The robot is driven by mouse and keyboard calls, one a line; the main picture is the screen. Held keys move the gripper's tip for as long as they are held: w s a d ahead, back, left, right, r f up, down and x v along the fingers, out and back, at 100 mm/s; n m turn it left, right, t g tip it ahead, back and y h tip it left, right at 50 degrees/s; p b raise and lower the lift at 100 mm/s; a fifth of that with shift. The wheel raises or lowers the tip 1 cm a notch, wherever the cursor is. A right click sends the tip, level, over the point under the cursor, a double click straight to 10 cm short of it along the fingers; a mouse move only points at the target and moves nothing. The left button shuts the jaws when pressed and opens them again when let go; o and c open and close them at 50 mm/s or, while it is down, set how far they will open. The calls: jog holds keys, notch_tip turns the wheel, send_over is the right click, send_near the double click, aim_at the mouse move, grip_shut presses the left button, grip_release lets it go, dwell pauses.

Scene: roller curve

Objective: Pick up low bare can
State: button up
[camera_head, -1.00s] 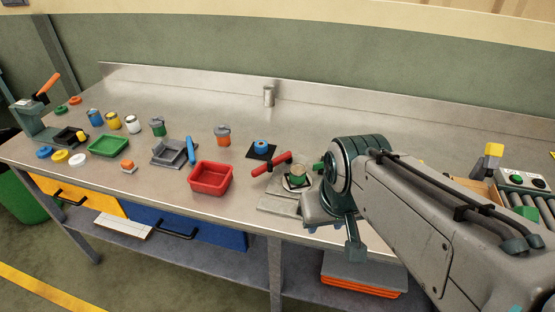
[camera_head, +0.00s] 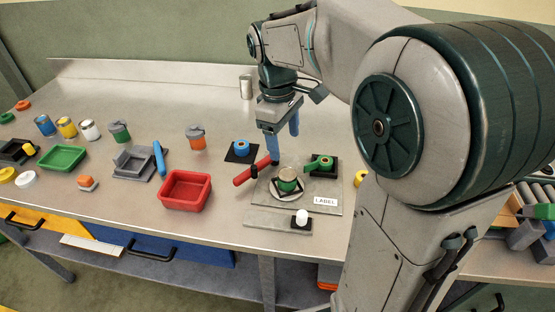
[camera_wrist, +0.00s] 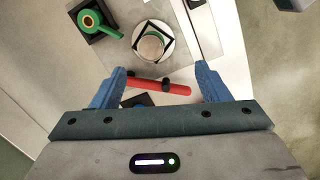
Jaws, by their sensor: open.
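A low can (camera_head: 288,176) with a pale metal top and some green on its side stands on a round pale plate of the label fixture. In the wrist view the low can (camera_wrist: 151,45) shows from above, beyond the fingertips, in a dark square outline. My gripper (camera_head: 283,142) is open, with blue fingers pointing down, above and behind the fixture. In the wrist view my gripper (camera_wrist: 160,73) has nothing between its fingers; the red handle (camera_wrist: 160,87) shows below them. A plain silver can (camera_head: 246,87) stands at the back of the bench.
The fixture carries a green tape roll (camera_head: 320,162) and a white knob (camera_head: 302,217). A blue roll (camera_head: 241,147) on a black pad is to its left. A red bin (camera_head: 185,191) stands at the front edge. The bench back is mostly clear.

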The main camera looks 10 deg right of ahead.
aim_at(287, 173)
jog(key=shift+n+g, duration=0.3)
jog(key=shift+n, duration=0.5)
jog(key=f, duration=0.3)
jog(key=w+f, duration=0.1)
jog(key=f, duration=0.5)
jog(key=shift+w+d+f, duration=0.2)
jog(key=shift+w+d, duration=0.2)
jog(key=shift+d+f, duration=0.2)
jog(key=shift+f, duration=1.1)
jog(key=shift+d+f, duration=0.15)
jog(key=shift+f, duration=1.1)
jog(key=c, duration=1.2)
